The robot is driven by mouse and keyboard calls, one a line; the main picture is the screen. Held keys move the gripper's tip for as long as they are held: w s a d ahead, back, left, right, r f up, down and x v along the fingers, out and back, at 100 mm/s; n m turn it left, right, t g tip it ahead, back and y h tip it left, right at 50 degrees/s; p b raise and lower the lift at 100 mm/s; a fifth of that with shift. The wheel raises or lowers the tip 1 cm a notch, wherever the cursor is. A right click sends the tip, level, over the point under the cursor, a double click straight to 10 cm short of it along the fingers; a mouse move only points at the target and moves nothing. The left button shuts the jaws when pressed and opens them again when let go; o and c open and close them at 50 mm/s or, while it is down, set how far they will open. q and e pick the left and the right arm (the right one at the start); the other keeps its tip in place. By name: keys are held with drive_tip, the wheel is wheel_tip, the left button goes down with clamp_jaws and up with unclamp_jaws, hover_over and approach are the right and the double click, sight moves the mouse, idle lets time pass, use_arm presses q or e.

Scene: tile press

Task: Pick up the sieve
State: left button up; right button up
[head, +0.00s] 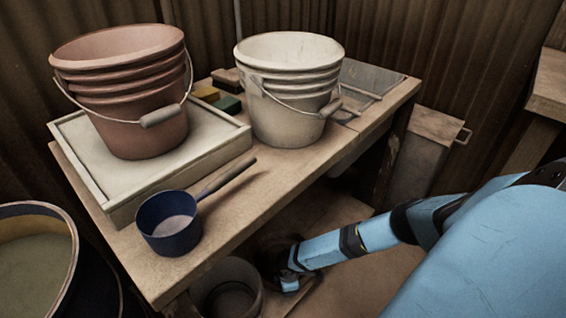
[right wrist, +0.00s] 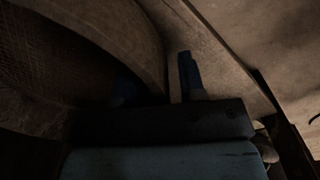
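A round, pale-walled vessel (head: 258,300) stands low beside the table, with a dark inside; I take it to be the sieve. In the right wrist view, dark mesh (right wrist: 45,45) shows at the left inside a curved wall (right wrist: 148,40). My right gripper (head: 290,278) is low, just right of this round vessel in the head view. In the right wrist view its fingers (right wrist: 155,85) stand apart, one on each side of the curved wall's near end. The inner finger is very dark, and contact cannot be told. My left gripper is not in view.
The wooden table (head: 285,185) carries terracotta buckets (head: 140,115) in a tray (head: 215,150), white buckets (head: 285,110) and a blue dipper (head: 172,230). Its front edge overhangs near my right gripper. A large tub (head: 35,255) stands at lower left.

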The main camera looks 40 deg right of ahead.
clamp_jaws()
idle(0.3)
